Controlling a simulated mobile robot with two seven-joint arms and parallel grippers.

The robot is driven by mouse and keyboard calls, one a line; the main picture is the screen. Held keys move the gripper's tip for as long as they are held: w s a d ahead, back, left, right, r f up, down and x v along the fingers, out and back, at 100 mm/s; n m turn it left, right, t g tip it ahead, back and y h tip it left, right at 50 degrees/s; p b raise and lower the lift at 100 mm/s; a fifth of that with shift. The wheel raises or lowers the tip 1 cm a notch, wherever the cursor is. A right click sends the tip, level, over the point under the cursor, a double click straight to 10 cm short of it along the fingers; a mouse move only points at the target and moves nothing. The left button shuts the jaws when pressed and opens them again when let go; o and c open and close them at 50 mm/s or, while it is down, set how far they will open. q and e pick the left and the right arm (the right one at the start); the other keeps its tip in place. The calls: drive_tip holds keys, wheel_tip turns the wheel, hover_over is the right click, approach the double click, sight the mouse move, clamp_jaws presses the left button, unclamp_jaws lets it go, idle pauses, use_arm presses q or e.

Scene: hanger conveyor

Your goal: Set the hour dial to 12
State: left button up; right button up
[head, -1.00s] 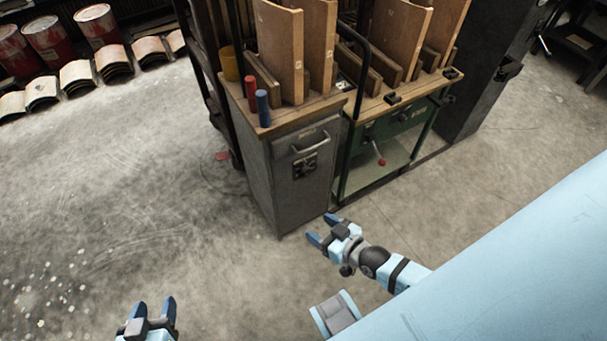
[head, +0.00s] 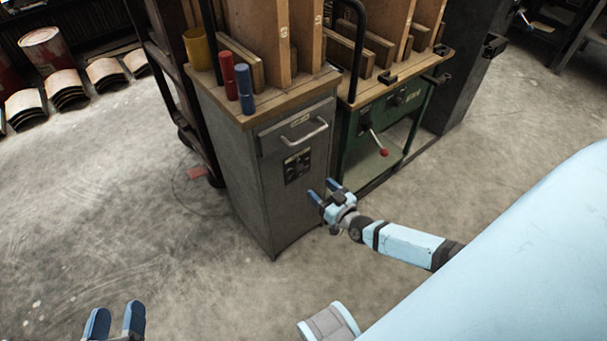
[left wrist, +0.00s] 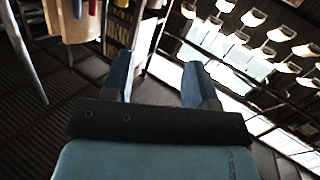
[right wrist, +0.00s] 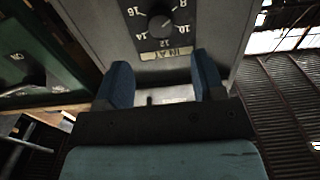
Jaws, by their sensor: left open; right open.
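The hour dial (right wrist: 161,23) is a round black knob on a grey panel at the top of the right wrist view. The numbers 8, 10, 12 and 14 show around it, above an "IN AT" plate (right wrist: 167,54). Its light pointer mark seems to lean toward 8. In the head view its small dark panel (head: 297,166) is on the grey cabinet's front, below a drawer handle. My right gripper (head: 323,190) is open and empty, just right of the panel and apart from the dial. My left gripper (head: 116,314) is open and empty over bare floor.
The grey cabinet (head: 239,178) carries a red cylinder (head: 228,76), a blue cylinder (head: 244,90) and upright boards. A green bench (head: 352,143) with a red-knobbed lever (head: 383,152) stands right of it.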

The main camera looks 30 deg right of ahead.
sight(302, 173)
drive_tip(key=w, duration=0.2)
drive_tip(key=w+b, duration=0.1)
drive_tip(key=w, duration=0.2)
drive_tip(key=w+b, duration=0.1)
drive_tip(key=w, duration=0.1)
drive_tip(key=shift+w+a+f, duration=0.1)
drive_tip(key=shift+w+a, duration=0.2)
use_arm(q)
drive_tip(key=r, duration=0.1)
drive_tip(key=d+r+t+h, duration=0.1)
drive_tip(key=r, duration=0.1)
drive_tip(key=r+t, duration=0.1)
drive_tip(key=shift+w+d+r+h, duration=0.1)
drive_tip(key=shift+d+r+h, duration=0.1)
drive_tip(key=shift+d+h, duration=0.1)
use_arm(e)
drive_tip(key=shift+w, duration=0.45)
drive_tip(key=c, duration=0.9)
